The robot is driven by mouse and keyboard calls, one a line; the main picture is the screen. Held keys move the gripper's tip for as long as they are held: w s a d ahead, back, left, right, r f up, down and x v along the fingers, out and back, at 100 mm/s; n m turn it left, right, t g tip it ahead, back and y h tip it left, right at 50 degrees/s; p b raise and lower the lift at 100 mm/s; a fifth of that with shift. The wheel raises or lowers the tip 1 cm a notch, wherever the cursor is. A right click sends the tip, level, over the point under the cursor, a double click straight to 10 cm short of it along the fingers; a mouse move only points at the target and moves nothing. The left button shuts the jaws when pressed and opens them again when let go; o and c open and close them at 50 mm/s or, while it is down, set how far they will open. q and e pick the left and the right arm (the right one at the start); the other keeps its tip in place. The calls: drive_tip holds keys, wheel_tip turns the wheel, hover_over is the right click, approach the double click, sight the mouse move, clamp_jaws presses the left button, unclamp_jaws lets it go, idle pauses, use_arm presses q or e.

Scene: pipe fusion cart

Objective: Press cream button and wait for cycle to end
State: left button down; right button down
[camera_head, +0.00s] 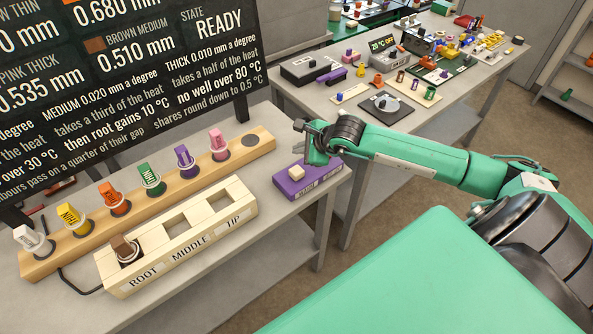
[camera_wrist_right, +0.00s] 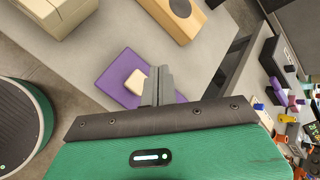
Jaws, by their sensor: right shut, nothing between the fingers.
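The cream button (camera_head: 296,173) sits on top of a purple box (camera_head: 292,190) at the right end of the grey table. Both also show in the wrist view, the button (camera_wrist_right: 135,82) and the box (camera_wrist_right: 112,78). My right gripper (camera_head: 314,160) is shut and empty, over the box just right of the button. In the wrist view its fingers (camera_wrist_right: 158,84) appear beside the button's edge; I cannot tell whether they touch it. The board (camera_head: 130,75) shows the state READY. My left gripper is not in view.
A cream block (camera_head: 215,220) marked ROOT, MIDDLE and TIP holds a brown piece (camera_head: 125,248) in ROOT. Behind it, a wooden rack (camera_head: 110,220) holds several coloured pieces. A second table (camera_head: 350,125) with several devices stands at the back right.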

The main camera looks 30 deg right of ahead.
drive_tip(key=b, duration=0.2)
hover_over(300, 171)
wheel_tip(300, 171, down, 5)
drive_tip(key=shift+s+a+r, duration=0.1)
drive_tip(key=shift+r, duration=0.1)
drive_tip(key=shift+f+b, duration=0.6)
drive_tip(key=shift+b, duration=0.1)
drive_tip(key=shift+f, duration=0.1)
idle(1.1)
drive_tip(key=shift+f+b, duration=0.3)
drive_tip(key=shift+b, duration=0.4)
drive_tip(key=shift+f+b, duration=0.6)
drive_tip(key=shift+b, duration=0.15)
idle(0.4)
drive_tip(key=shift+r, duration=0.1)
idle(0.4)
drive_tip(key=shift+r, duration=0.9)
drive_tip(key=shift+r+p, duration=1)
drive_tip(key=shift+r, duration=1.5)
